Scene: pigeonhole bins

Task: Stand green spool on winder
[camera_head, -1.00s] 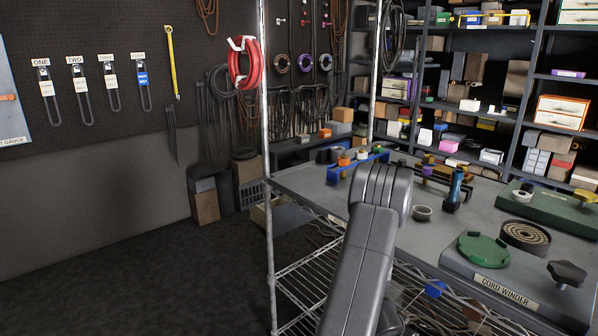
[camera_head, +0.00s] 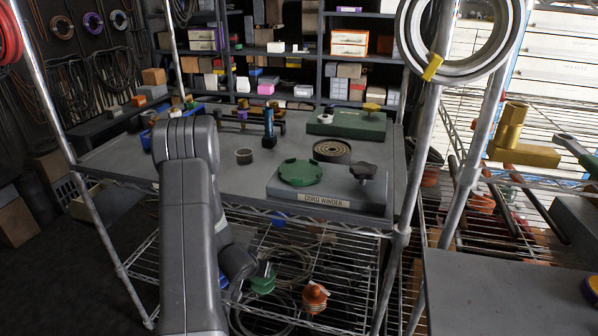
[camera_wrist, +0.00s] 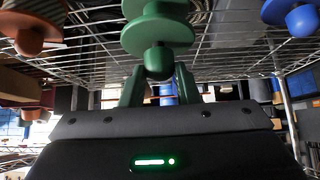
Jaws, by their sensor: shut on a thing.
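The green spool (camera_head: 262,281) is at the lower wire shelf, below the worktop. My gripper (camera_head: 243,272) is beside it, partly hidden behind my arm. In the wrist view, the green spool (camera_wrist: 158,38) is upright in the picture, and my gripper (camera_wrist: 159,82) is shut on its near end. I cannot tell whether the spool still touches the shelf. The cord winder (camera_head: 325,196) stands on the worktop above, a grey labelled base with a green round plate (camera_head: 300,172) and a dark knob (camera_head: 363,171). The plate is bare.
The worktop edge and metal posts (camera_head: 420,150) frame the space.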

